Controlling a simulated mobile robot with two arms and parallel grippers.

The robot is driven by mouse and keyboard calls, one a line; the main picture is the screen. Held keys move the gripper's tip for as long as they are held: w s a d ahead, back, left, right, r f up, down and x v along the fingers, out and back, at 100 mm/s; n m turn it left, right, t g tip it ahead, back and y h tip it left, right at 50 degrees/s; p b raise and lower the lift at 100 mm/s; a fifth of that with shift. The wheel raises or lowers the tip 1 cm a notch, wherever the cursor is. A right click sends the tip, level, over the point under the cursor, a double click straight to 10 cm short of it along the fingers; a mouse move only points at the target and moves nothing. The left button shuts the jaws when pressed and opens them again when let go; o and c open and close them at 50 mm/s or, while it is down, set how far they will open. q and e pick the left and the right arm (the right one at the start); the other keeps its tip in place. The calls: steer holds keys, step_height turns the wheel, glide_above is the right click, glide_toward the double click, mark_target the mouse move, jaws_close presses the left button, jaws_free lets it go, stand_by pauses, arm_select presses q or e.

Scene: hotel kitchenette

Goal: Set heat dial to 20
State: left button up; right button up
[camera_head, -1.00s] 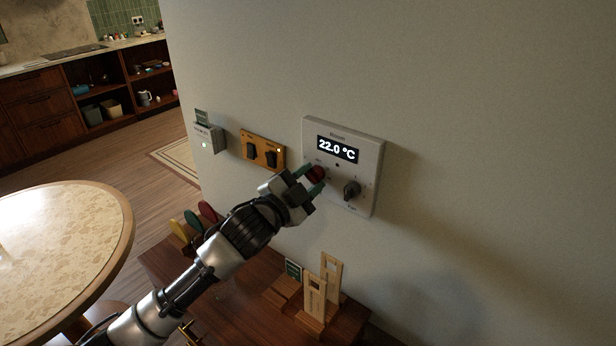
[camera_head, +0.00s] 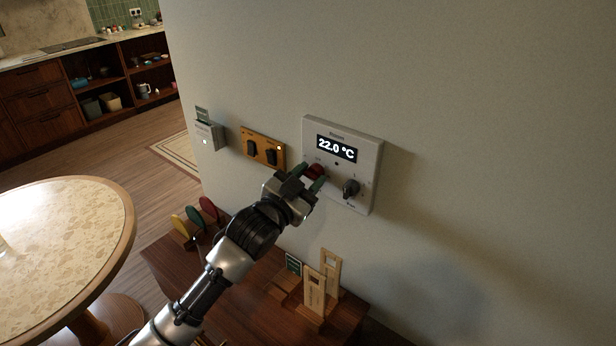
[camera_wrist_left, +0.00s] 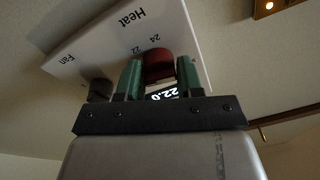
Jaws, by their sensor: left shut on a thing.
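A white thermostat panel (camera_head: 368,184) hangs on the wall, and its dark display (camera_head: 337,149) reads 22.0 °C. The red heat dial (camera_head: 315,171) sits at the panel's lower left, partly hidden by the fingers. My left gripper (camera_head: 308,181) is shut on the red dial. In the left wrist view, the red dial (camera_wrist_left: 158,64) shows between the two green fingers (camera_wrist_left: 160,80), near the labels "Heat", "24" and "22". The black fan dial (camera_head: 351,187) is to the right, apart from the gripper. My right gripper is not in view.
A wooden switch plate (camera_head: 263,149) and a grey card holder (camera_head: 207,136) are on the wall to the left. Below, a wooden cabinet top (camera_head: 240,302) holds coloured discs (camera_head: 209,210) and upright wooden pieces (camera_head: 330,272). A round table (camera_head: 60,235) stands at left.

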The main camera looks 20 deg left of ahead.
arm_select(q)
steer(key=shift+d+f, duration=0.1)
steer(key=shift+f, duration=0.2)
steer(key=o, duration=0.6)
steer(key=shift+o, duration=1.4)
steer(key=shift+r, duration=0.2)
steer(key=shift+s+a+f, duration=0.15)
steer(key=shift+s+a, duration=0.05)
steer(key=shift+s, duration=0.25)
steer(key=b+v, duration=0.3)
steer(key=v, duration=0.7)
steer(key=shift+d, duration=0.1)
